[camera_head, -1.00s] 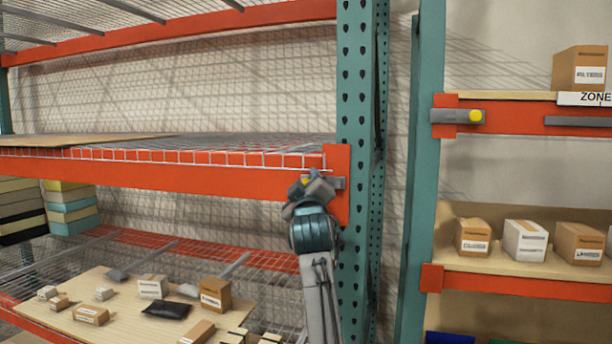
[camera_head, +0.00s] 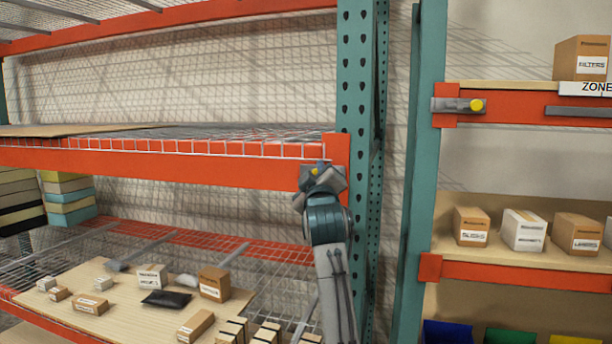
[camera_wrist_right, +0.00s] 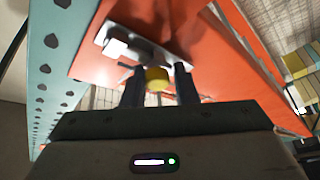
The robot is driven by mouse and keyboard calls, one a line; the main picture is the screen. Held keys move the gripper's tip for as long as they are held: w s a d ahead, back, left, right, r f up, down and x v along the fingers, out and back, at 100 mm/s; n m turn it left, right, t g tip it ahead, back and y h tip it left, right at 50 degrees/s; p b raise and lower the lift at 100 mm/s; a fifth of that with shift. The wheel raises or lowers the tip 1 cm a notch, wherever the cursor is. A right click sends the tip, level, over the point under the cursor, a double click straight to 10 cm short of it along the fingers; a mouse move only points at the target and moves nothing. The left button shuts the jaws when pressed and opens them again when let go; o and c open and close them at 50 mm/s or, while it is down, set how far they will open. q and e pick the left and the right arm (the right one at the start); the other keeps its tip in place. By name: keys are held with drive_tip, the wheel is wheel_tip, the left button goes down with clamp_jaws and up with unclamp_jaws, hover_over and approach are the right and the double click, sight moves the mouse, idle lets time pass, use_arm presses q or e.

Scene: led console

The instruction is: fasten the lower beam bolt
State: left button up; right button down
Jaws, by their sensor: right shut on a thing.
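The lower beam bolt is a yellow knob (camera_wrist_right: 157,79) on a grey slotted plate (camera_wrist_right: 138,46) at the end of the orange beam (camera_wrist_right: 190,30), beside the teal upright (camera_wrist_right: 62,60). In the right wrist view the knob sits between my right gripper's two dark fingers (camera_wrist_right: 159,84), which are shut on it. In the head view my right gripper (camera_head: 320,178) is at the right end of the beam (camera_head: 150,168), against the teal upright (camera_head: 355,120). My left gripper is not in view.
A second yellow knob (camera_head: 476,105) sits on another beam to the right. Below left, a board (camera_head: 125,310) holds several boxes and a black pouch (camera_head: 166,298). Boxes stand on the right shelf (camera_head: 545,262). A wire mesh deck lies above the held beam.

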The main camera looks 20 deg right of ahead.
drive_tip(key=shift+r, duration=0.1)
drive_tip(key=c, duration=1.3)
unclamp_jaws()
drive_tip(key=shift+s+d, duration=0.1)
drive_tip(key=shift+o, duration=0.2)
drive_tip(key=shift+s+d, duration=0.2)
drive_tip(key=shift+d, duration=0.05)
drive_tip(key=shift+w+a, duration=0.1)
drive_tip(key=shift+a, duration=0.1)
drive_tip(key=b+v, duration=0.6)
drive_tip(key=v, duration=0.4)
drive_tip(key=shift+s, duration=0.4)
